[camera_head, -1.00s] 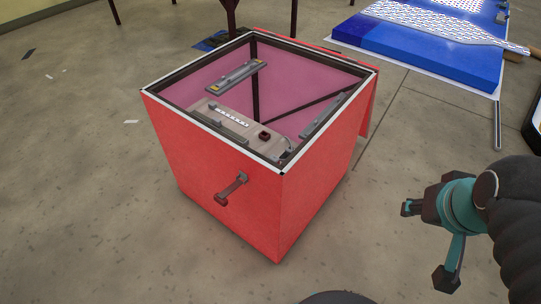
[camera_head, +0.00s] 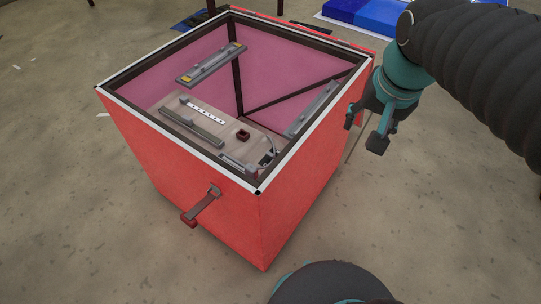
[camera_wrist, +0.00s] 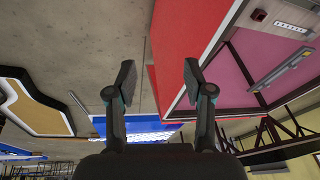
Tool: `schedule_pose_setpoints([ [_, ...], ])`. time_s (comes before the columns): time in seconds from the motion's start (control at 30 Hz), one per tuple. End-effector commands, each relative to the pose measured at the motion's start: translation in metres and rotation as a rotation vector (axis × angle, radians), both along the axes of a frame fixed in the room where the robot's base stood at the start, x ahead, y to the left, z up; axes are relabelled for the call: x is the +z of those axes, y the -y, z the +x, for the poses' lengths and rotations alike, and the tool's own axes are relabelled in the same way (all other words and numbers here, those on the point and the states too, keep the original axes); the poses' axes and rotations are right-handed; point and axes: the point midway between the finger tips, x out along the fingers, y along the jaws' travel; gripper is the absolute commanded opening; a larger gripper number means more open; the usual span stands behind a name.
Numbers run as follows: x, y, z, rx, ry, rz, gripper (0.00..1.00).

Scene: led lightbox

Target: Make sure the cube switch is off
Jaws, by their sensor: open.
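A red open-topped cube (camera_head: 185,185) with a white and dark rim stands on the floor in the head view. Inside it are a wooden board with a dark red small block, perhaps the switch (camera_head: 243,135), and grey light bars. A handle (camera_head: 201,206) sticks out from its front face. My gripper (camera_head: 366,130) is open and empty beside the cube's right side, near the rim. In the wrist view my gripper (camera_wrist: 158,85) has its fingers apart, with the cube's red wall (camera_wrist: 185,40) behind and right of them. Whether the switch is on or off cannot be told.
A blue panel (camera_head: 365,13) lies on the floor behind the cube. The concrete floor (camera_head: 50,180) left of the cube is clear.

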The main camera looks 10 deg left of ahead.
Motion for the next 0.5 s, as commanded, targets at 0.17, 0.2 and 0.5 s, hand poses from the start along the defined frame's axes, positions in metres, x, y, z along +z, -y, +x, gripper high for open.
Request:
schedule_pose_setpoints([
  [0.17,-0.028,-0.061,0.038,-0.066,-0.115,0.014,0.52],
  [0.2,-0.035,-0.076,0.044,-0.083,-0.140,0.013,0.52],
  [0.5,-0.078,-0.170,0.071,-0.200,-0.266,-0.021,0.52],
])
